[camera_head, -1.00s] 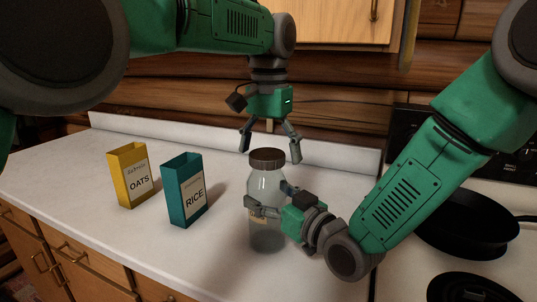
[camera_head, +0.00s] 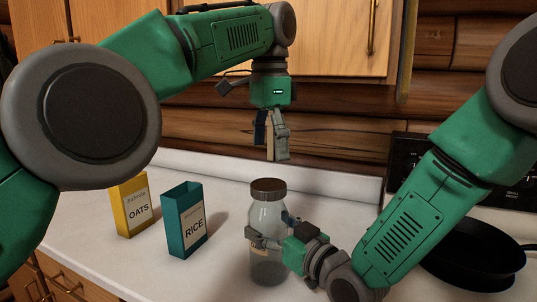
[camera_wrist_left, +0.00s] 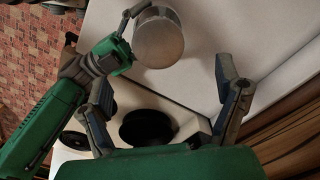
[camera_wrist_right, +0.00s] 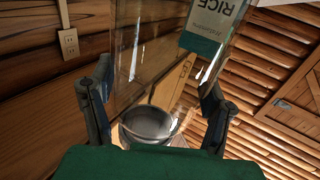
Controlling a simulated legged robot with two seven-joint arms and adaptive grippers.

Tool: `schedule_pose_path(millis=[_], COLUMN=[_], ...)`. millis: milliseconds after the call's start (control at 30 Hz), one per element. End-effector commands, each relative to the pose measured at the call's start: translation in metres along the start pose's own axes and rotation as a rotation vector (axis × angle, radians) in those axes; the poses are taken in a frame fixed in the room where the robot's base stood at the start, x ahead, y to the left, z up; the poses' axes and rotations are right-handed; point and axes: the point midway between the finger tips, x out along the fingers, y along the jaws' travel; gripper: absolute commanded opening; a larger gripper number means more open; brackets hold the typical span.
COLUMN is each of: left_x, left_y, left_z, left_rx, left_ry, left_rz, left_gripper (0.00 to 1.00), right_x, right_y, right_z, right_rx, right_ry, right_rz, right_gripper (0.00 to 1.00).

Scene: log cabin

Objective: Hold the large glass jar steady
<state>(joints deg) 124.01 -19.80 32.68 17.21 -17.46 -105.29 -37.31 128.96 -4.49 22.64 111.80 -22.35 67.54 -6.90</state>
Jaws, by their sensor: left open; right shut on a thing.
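The large glass jar (camera_head: 268,214) stands upright on the white counter, with its brown lid (camera_head: 268,186) on. My right gripper (camera_head: 268,232) is shut around the jar's middle from the right. In the right wrist view, the clear glass (camera_wrist_right: 150,45) lies between its fingers. My left gripper (camera_head: 271,152) is open and empty, straight above the lid and clear of it, pointing down. The left wrist view shows its fingers (camera_wrist_left: 160,95) wide apart, with the jar's round top (camera_wrist_left: 159,38) beyond them. Whether the jar holds anything is unclear.
A yellow oats box (camera_head: 130,207) and a teal rice box (camera_head: 186,222) stand on the counter (camera_head: 110,262) to the left of the jar. A black pan (camera_head: 470,255) sits on the stove at right. A log wall and cabinets are behind.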

Motion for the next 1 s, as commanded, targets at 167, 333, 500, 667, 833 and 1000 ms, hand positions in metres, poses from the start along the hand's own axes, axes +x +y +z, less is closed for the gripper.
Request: schedule_pose_path(millis=[167,333,500,667,833,1000], left_x=[0.006,0.020,0.043,0.065,0.077,0.080], left_y=[-0.001,0.000,0.001,0.001,0.001,0.001], left_z=[0.001,0.002,0.003,0.003,0.002,0.002], left_rx=[0.016,0.016,0.016,0.014,0.014,0.014], left_ry=[-0.003,-0.004,-0.003,-0.002,-0.001,0.001], left_rz=[0.000,0.002,0.003,0.002,0.001,0.000], left_gripper=[0.84,0.84,0.84,0.84,0.84,0.84], right_x=[0.000,0.000,0.000,0.000,0.000,0.000], right_y=[0.000,0.000,0.000,0.000,0.000,0.000], right_z=[0.000,0.000,0.000,0.000,0.000,0.000], right_rx=[0.000,0.000,0.000,0.000,0.000,0.000], right_ry=[0.001,0.001,0.001,0.001,0.001,0.001], right_rz=[0.001,0.001,0.001,0.000,0.000,0.000], right_gripper=[0.00,0.00,0.00,0.00,0.00,0.00])
